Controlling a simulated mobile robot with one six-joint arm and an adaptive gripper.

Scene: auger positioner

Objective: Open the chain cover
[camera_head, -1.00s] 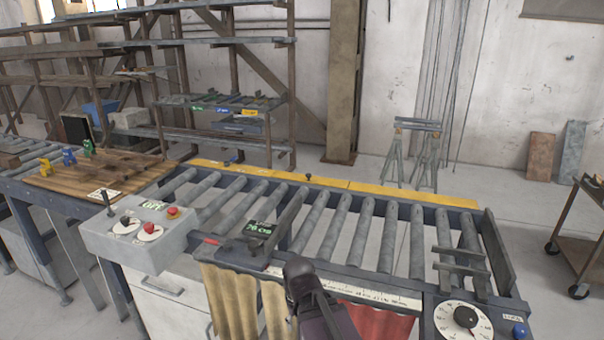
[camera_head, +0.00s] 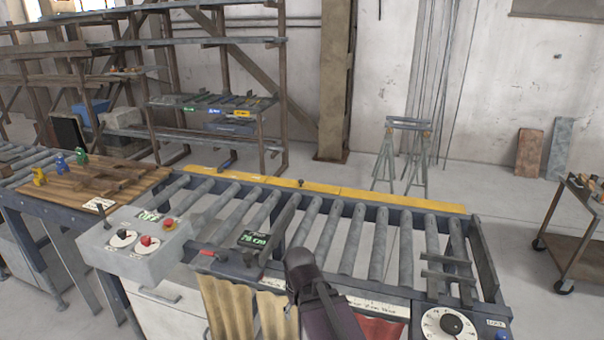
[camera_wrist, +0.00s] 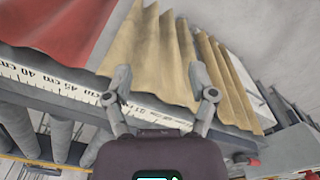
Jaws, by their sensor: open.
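A long yellow strip (camera_head: 385,198) runs along the far edge of the roller conveyor and looks like the chain cover. It lies flat, with a small dark knob (camera_head: 302,183) standing up from it near the middle. My gripper (camera_wrist: 160,74) is open and empty in the wrist view, its two grey fingers spread above the conveyor's near edge, by the tan corrugated curtain (camera_wrist: 150,50). In the head view my arm rises at the bottom centre, on the near side, well apart from the yellow strip; the fingers are not clear there.
Grey rollers (camera_head: 328,233) lie between my arm and the strip. A control box (camera_head: 135,246) with knobs and a red button stands at the left. A ruler (camera_wrist: 65,85) runs along the near edge. A dial (camera_head: 449,325) sits at the right front.

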